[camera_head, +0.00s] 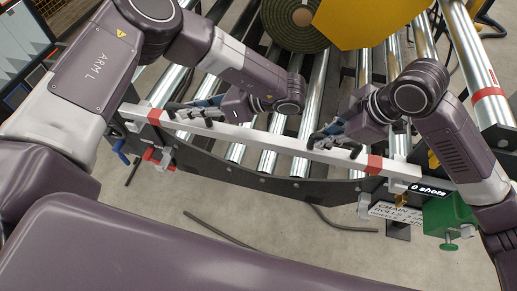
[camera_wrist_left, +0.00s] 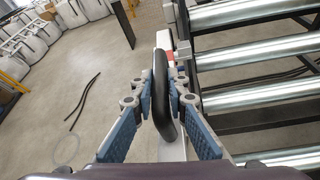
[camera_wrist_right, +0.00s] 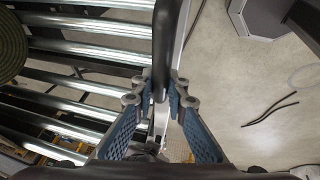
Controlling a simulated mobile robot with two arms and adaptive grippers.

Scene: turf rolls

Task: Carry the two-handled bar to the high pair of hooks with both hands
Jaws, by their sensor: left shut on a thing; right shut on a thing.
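The two-handled bar (camera_head: 256,138) is a long pale beam with a red band near each end and two black handles. In the head view it lies across the front of the roller conveyor, sloping down to the right. My left gripper (camera_head: 192,108) is shut on its left handle; the left wrist view shows the black handle (camera_wrist_left: 162,95) between the blue fingers. My right gripper (camera_head: 325,138) is shut on the right handle, and the right wrist view shows that handle (camera_wrist_right: 161,50) between the fingers. I cannot make out the high pair of hooks.
Steel rollers (camera_head: 318,90) fill the space behind the bar. A turf roll (camera_head: 296,22) and a yellow panel (camera_head: 362,22) are at the back. A green box (camera_head: 447,214) and a sign (camera_head: 396,213) are at the front right. Dark hoses (camera_head: 218,230) lie on otherwise open floor.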

